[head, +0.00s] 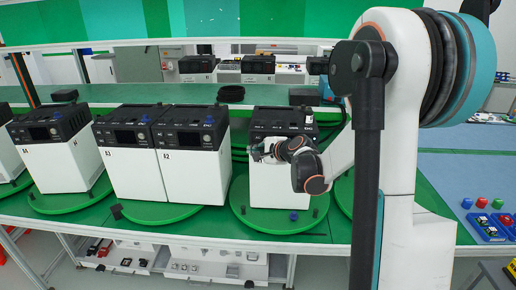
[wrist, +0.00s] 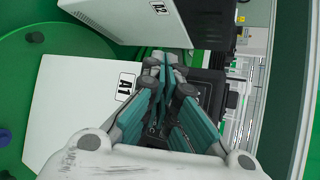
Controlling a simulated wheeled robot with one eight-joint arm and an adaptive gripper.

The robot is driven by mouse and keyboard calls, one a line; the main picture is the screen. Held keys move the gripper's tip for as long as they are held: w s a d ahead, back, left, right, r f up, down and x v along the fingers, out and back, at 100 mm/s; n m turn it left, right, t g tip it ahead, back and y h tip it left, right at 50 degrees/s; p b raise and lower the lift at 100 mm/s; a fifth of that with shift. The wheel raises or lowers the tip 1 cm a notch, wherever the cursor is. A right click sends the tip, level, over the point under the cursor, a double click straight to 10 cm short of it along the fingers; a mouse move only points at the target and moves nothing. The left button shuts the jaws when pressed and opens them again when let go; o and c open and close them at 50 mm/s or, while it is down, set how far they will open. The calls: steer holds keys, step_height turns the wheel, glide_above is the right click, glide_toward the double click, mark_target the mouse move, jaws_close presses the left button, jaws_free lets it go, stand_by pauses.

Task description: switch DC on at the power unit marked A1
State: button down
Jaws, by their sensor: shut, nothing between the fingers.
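The power unit A1 (head: 285,185) is a white box with a black sloping top, on a green turntable disc in the right middle of the head view. In the wrist view its white side (wrist: 72,112) carries the A1 label (wrist: 126,87). My gripper (head: 257,152) is shut and empty, in front of the unit's upper left edge in the head view. In the wrist view the closed fingers (wrist: 164,62) cover part of A1's black panel. I cannot make out the DC switch or its state.
Unit A2 (head: 191,172) stands close on the left, beside another like unit (head: 131,174); a further one (head: 58,160) is at far left. A blue knob-like piece (head: 293,216) lies on A1's disc (head: 250,219). A blue bench with coloured buttons (head: 482,202) is at right.

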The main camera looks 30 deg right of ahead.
steer(key=shift+w+d, duration=0.2)
steer(key=shift+w, duration=0.05)
stand_by(0.8)
stand_by(0.4)
steer(key=shift+s+a, duration=0.45)
steer(key=shift+s, duration=0.15)
steer(key=s+a, duration=0.1)
steer(key=s, duration=0.1)
steer(key=s+a, duration=0.1)
steer(key=s, duration=0.1)
steer(key=shift+a, duration=0.4)
steer(key=shift+s, duration=0.1)
stand_by(0.5)
